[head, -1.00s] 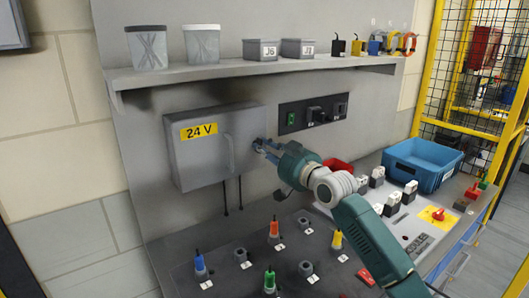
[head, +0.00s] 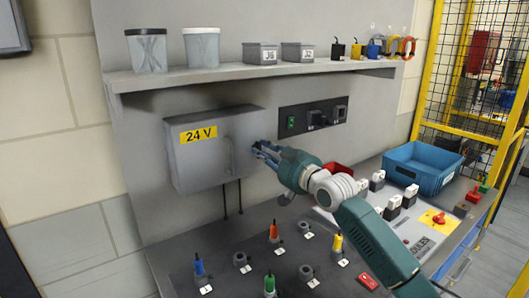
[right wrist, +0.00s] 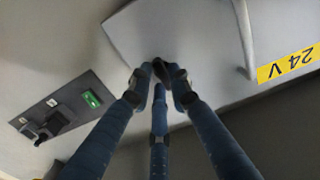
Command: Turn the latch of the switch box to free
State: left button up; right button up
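The grey switch box (head: 198,160) with a yellow 24 V label hangs on the wall panel, its door closed and a bar handle (head: 229,155) on its front. It also fills the top of the right wrist view (right wrist: 195,35). My right gripper (head: 260,149) is at the box's right edge. In the right wrist view its fingertips (right wrist: 160,74) are drawn close together around a small dark part at the box edge, where the latch sits. The fingers hide most of the latch, so its angle is not clear. My left gripper is not in view.
A black switch panel (head: 314,116) is on the wall right of the box. A shelf (head: 230,73) with cups and small bins runs above. Below is a bench (head: 225,271) with coloured plugs, and a blue bin (head: 422,181) stands at right.

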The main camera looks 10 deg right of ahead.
jog(key=shift+o, duration=1.2)
jog(key=v, duration=1.2)
